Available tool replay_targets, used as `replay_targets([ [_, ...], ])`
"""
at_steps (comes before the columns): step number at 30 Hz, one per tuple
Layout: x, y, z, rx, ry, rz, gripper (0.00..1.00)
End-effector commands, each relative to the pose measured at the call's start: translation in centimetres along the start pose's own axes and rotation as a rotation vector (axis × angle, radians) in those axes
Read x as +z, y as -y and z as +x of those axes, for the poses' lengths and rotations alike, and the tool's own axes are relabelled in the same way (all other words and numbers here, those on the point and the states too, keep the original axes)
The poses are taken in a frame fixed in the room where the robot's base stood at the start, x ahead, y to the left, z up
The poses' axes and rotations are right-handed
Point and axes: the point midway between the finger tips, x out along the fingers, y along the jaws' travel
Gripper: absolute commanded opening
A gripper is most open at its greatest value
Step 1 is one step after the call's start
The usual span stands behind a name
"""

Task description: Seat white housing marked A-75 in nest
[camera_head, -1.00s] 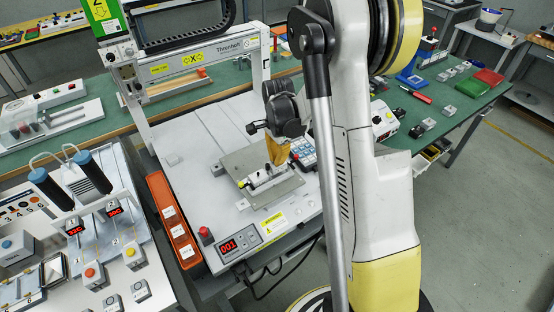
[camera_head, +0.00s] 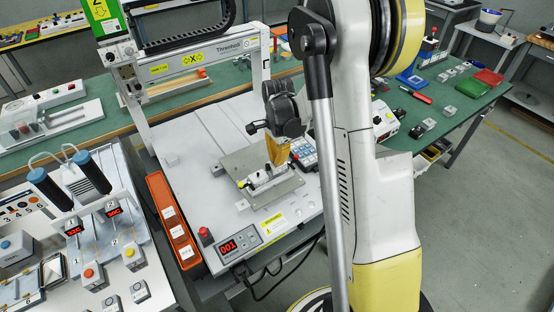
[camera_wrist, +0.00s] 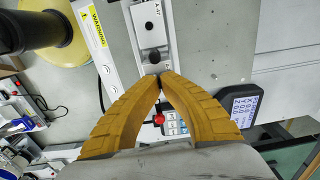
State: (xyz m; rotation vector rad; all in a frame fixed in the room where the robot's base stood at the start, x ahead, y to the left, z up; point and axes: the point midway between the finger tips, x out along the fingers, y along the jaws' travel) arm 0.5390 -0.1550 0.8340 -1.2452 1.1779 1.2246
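In the wrist view a white, narrow part (camera_wrist: 150,22) with dark round features lies on the grey plate. Its label starts with "A-" and looks like A-47; I cannot read A-75 anywhere. In the head view a white part (camera_head: 259,179) sits on the plate (camera_head: 236,163), with a small yellow piece at its left end. My gripper (camera_wrist: 160,76) has its two yellow fingers brought together at the tips, at the near end of the white part. In the head view my gripper (camera_head: 278,163) points down just above the white part. Nothing held shows between the tips; contact is unclear.
A gantry (camera_head: 190,62) spans the machine behind the plate. A keypad (camera_head: 303,151) is right of my gripper. An orange bin (camera_head: 172,222) and a red button (camera_head: 205,234) stand at the left, with a display (camera_head: 239,243) in front. The machine bed behind the plate is mostly clear.

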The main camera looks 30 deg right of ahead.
Motion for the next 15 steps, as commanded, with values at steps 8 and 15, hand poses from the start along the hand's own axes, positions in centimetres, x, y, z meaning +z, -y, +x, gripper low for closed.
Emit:
replay_targets([
  [8, 0.00, 0.00, 0.24, 0.000, 0.000, 0.000, 0.00],
  [15, 0.00, 0.00, 0.62, 0.000, 0.000, 0.000, 0.00],
])
